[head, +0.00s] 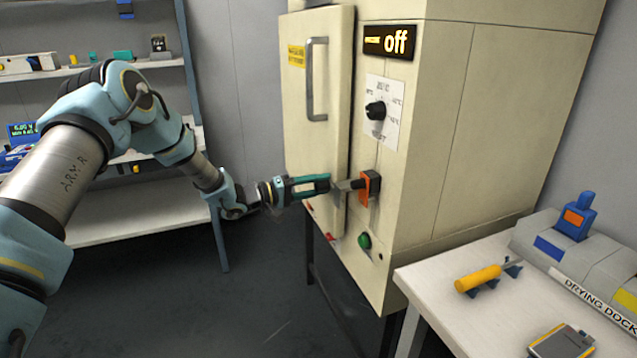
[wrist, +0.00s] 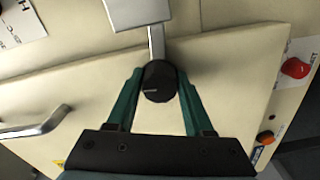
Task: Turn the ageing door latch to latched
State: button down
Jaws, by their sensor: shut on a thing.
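The ageing door latch has an orange mount (head: 370,188) on the front of the cream cabinet, just right of the door (head: 318,120). Its grey lever (head: 345,186) points left, roughly level, across the door's edge. In the wrist view the metal lever (wrist: 157,42) runs from a pale metal block to a round black knob (wrist: 158,82). My gripper (head: 327,184) has its teal fingers on either side of this knob and is shut on it. The finger contact is partly hidden in the head view. A dark gap shows along the door's right edge; I cannot tell whether the door is fully closed.
The door has a tall metal handle (head: 317,80). A display (head: 389,41) reads "off" above a black dial (head: 376,110). A green button (head: 364,241) lies below the latch. A white table (head: 420,290) with a yellow-handled tool (head: 478,278) stands right. Open floor lies front left.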

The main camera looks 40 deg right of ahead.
jog(key=shift+n, duration=0.9)
jog(key=shift+c, duration=1.4)
grip_release()
jog(key=b+v, duration=0.2)
jog(key=v, duration=0.8)
jog(key=shift+a, duration=0.4)
jog(key=shift+w, duration=0.15)
